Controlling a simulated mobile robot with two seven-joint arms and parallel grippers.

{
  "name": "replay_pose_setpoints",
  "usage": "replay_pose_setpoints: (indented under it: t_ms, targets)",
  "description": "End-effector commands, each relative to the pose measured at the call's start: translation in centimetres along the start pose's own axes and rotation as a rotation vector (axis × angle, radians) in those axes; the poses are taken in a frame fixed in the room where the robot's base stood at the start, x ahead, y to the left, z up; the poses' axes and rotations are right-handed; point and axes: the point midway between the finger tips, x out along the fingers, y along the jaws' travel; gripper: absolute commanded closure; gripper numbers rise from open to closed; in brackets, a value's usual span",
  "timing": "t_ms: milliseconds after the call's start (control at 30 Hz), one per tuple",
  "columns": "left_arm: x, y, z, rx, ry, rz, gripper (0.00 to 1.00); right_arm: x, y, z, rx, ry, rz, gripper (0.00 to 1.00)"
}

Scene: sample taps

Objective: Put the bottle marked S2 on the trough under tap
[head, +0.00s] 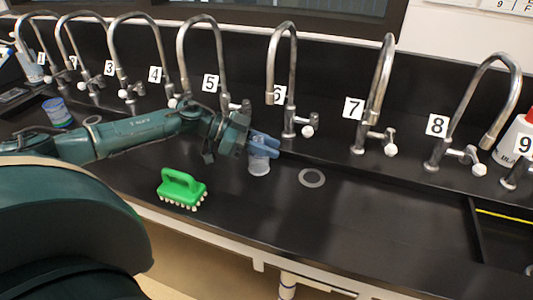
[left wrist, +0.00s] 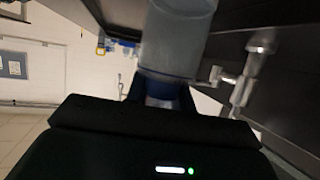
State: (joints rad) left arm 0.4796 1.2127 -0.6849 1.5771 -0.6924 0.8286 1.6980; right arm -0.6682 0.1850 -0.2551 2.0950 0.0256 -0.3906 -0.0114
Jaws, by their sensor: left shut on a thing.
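My left gripper (head: 262,145) reaches in from the left and is shut on a clear bottle with a blue top (head: 259,165). The bottle is roughly upright over or on the black trough (head: 380,215), in front of tap 6 (head: 289,75); I cannot tell whether its base touches. In the left wrist view the bottle's translucent body (left wrist: 178,35) extends out from the jaws, with its blue part at the fingers. No S2 mark is readable. A second clear-and-blue container (head: 57,112) stands at the far left. My right gripper is not in view.
Numbered curved taps line the back, including tap 5 (head: 200,60), tap 7 (head: 380,85) and tap 8 (head: 495,90). A green brush (head: 182,188) lies front left of the held bottle. A round drain (head: 311,178) is right of it. A white-and-red bottle (head: 517,140) stands far right.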

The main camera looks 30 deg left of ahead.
Motion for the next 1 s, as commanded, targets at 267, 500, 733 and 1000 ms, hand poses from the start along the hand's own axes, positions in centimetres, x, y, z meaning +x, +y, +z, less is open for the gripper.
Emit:
replay_pose_setpoints:
  t_ms: [267,500,733,1000]
  targets:
    - [1.1,0.1,3.0,-0.002,-0.001,0.000,1.00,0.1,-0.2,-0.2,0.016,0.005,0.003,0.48]
    - [1.1,0.0,3.0,-0.001,-0.001,0.000,1.00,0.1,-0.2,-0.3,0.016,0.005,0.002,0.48]
    - [1.1,0.1,3.1,-0.001,-0.001,0.000,0.59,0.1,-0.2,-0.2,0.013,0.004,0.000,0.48]
    - [1.1,0.0,3.0,-0.001,-0.001,0.000,0.54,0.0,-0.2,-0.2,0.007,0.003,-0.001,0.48]
